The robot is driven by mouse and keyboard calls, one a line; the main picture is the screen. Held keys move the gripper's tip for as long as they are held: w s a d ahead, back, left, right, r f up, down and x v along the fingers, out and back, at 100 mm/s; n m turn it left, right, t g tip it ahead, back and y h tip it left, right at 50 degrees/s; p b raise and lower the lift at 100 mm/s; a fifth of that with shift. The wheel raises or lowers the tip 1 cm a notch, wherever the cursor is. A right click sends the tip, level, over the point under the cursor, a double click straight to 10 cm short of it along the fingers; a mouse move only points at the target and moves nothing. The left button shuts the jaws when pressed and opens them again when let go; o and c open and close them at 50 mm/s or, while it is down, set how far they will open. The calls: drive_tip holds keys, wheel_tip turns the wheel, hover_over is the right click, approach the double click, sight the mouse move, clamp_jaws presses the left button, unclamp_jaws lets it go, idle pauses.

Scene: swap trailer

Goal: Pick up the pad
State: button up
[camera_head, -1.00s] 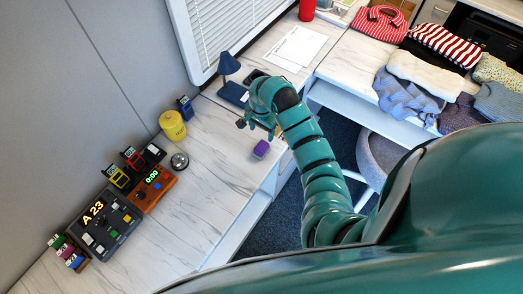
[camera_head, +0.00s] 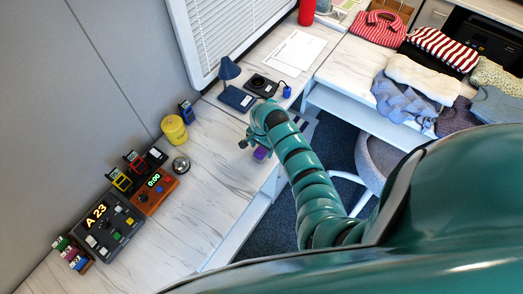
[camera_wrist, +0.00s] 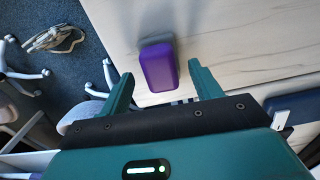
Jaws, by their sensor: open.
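A small purple block with a grey side, which looks like the pad (camera_head: 262,153), lies near the edge of the white marbled desk. It is partly hidden by my gripper (camera_head: 247,141) in the head view. In the wrist view the purple pad (camera_wrist: 159,68) stands out on the pale desktop, just ahead of and between the tips of my gripper (camera_wrist: 161,76). The two teal fingers are spread wide, one on each side of it, with gaps and no visible contact. My gripper holds nothing.
A blue lamp (camera_head: 228,69), a dark pad-like item (camera_head: 262,85) and a blue-knobbed item (camera_head: 286,91) lie behind my arm. A bell (camera_head: 180,164), yellow canister (camera_head: 174,129) and console (camera_head: 106,226) stand left. The desk front is clear.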

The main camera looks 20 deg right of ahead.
drive_tip(key=shift+f+p, duration=0.3)
drive_tip(key=shift+f, duration=0.6)
drive_tip(key=shift+c, duration=0.2)
drive_tip(key=c, duration=1)
drive_tip(key=shift+r, duration=0.15)
drive_tip(key=shift+c, duration=0.2)
